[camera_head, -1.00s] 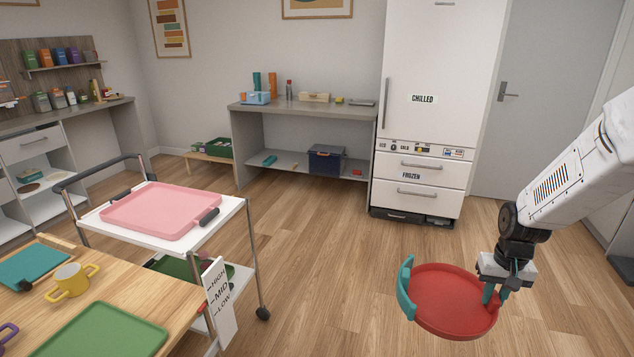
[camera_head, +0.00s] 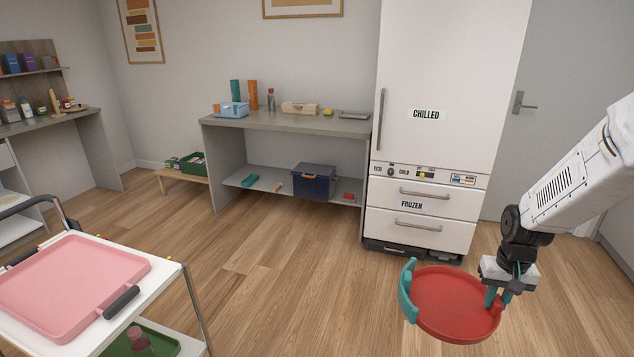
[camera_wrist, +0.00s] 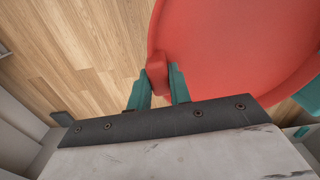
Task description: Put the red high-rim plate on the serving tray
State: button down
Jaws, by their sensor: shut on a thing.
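The red high-rim plate (camera_head: 450,302) is round, with a raised teal piece on its left rim. It hangs roughly level in the air above the wood floor at the lower right of the head view. My gripper (camera_head: 498,297) is shut on the right edge of the plate. In the wrist view my gripper's teal fingers (camera_wrist: 159,88) pinch a red tab on the edge of the plate (camera_wrist: 235,40). A pink tray (camera_head: 72,284) with dark handles lies on a white trolley at the lower left, well apart from the plate. I cannot tell whether it is the serving tray.
The trolley's white top (camera_head: 165,285) and post stand at left, with a green tray (camera_head: 150,343) on its lower shelf. A fridge (camera_head: 425,130) and a grey shelf unit (camera_head: 290,122) stand at the back. Wood floor between trolley and plate is clear.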

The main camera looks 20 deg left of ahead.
aim_at(54, 275)
jog(key=u, duration=0.15)
jog(key=i, duration=1.3)
jog(key=u, duration=0.7)
jog(key=i, duration=0.85)
jog(key=u, duration=1.7)
jog(key=i, duration=0.9)
jog(key=u, duration=0.7)
